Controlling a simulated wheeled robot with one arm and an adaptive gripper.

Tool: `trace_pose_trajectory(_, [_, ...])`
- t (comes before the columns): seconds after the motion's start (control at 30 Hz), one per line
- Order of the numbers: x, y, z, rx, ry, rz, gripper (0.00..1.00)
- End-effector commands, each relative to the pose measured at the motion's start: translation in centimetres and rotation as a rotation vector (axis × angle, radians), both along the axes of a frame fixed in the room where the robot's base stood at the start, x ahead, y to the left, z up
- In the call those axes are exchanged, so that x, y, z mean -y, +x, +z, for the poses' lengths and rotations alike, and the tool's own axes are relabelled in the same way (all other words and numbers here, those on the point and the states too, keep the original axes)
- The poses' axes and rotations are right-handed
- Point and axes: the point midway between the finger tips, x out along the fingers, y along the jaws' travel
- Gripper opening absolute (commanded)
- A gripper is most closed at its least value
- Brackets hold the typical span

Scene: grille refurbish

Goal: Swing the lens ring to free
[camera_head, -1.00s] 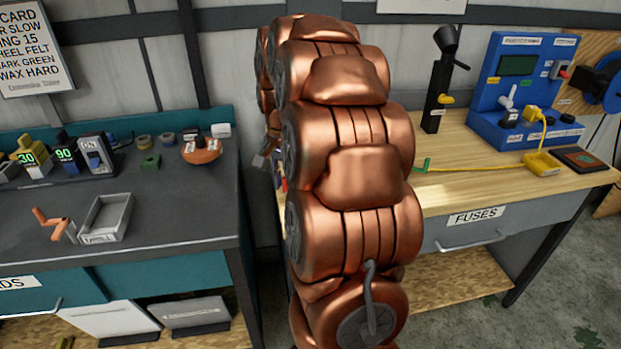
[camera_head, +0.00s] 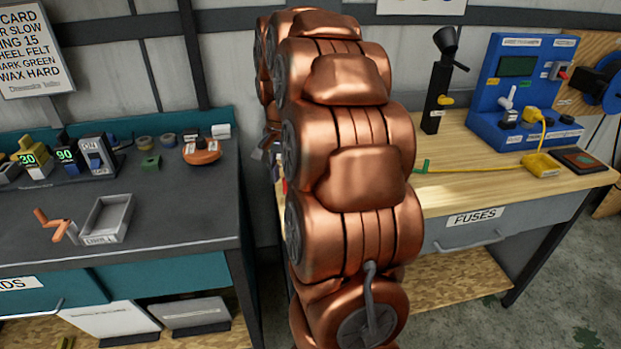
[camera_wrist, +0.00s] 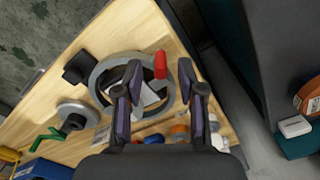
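The lens ring (camera_wrist: 99,73) is a grey ring lying on the wooden bench top in the wrist view, with a white piece visible inside it. A red knob (camera_wrist: 160,64) sits at the ring's right side. My gripper (camera_wrist: 160,76) is open above the ring, one dark finger on each side of the knob. I cannot tell whether either finger touches it. The fingers hide part of the ring. In the head view my copper arm blocks the ring, and only a small part of my gripper (camera_head: 264,153) shows at its left edge.
A round grey part (camera_wrist: 73,113) and a green lever (camera_wrist: 45,139) lie beside the ring. Small coloured items line the bench near my fingers. A blue test box (camera_head: 522,95) and a black stand (camera_head: 437,95) stand on the fuse bench. A dark bench (camera_head: 160,215) is at left.

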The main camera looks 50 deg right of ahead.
Motion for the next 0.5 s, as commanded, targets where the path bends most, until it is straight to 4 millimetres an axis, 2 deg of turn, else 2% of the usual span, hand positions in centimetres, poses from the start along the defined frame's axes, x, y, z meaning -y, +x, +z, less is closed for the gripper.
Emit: trace_pose_trajectory(0.5, [0.0,0.1,3.5,0.002,-0.002,0.000,0.39])
